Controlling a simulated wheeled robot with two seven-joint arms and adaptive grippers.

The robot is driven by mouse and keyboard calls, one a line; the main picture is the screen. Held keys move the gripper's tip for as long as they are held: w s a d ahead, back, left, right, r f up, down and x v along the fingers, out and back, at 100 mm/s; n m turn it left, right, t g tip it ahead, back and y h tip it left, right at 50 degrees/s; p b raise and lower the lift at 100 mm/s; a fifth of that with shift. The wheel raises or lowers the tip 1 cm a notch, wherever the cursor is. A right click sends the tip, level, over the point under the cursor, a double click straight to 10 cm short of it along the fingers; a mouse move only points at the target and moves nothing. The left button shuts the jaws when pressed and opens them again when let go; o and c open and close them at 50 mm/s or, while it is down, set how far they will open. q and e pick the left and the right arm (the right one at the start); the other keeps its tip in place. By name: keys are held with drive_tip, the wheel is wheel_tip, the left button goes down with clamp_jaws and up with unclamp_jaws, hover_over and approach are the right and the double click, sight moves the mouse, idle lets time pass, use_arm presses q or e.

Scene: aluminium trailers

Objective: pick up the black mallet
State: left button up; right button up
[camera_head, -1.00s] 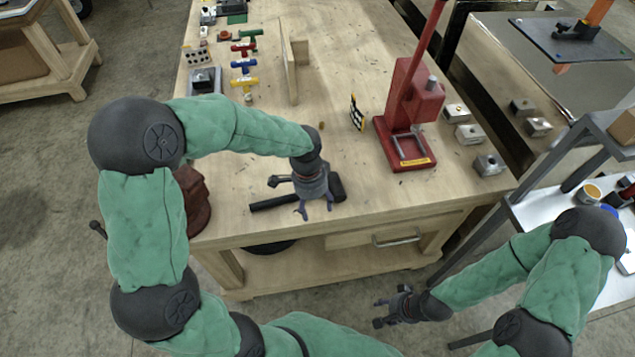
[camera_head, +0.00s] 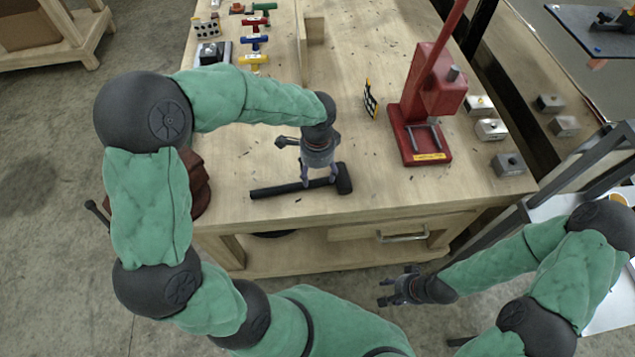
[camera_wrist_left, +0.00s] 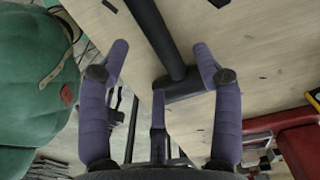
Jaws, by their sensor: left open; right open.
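The black mallet (camera_head: 283,189) lies on the wooden workbench near its front edge, handle to the left and head to the right. My left gripper (camera_head: 318,181) is over the mallet near its head, fingers pointing down. In the left wrist view the mallet (camera_wrist_left: 160,40) shows its handle running to its head between the open fingers of my left gripper (camera_wrist_left: 160,70). I cannot tell whether the fingers touch it. My right gripper (camera_head: 385,292) is open and empty, in front of the bench, well away from the mallet.
A red arbor press (camera_head: 428,110) stands right of the mallet on the workbench (camera_head: 400,195). A dark red vise (camera_head: 196,183) is at the left edge, partly behind my left arm. Coloured fittings (camera_head: 254,42) and an upright wooden piece (camera_head: 303,45) are farther back. Small metal blocks (camera_head: 490,128) line the right.

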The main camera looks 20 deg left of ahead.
sight(318, 183)
use_arm(q)
wheel_tip(318, 183, down, 5)
drive_tip(key=shift+r+b, duration=0.1)
drive_tip(key=shift+b, duration=0.8)
clamp_jaws()
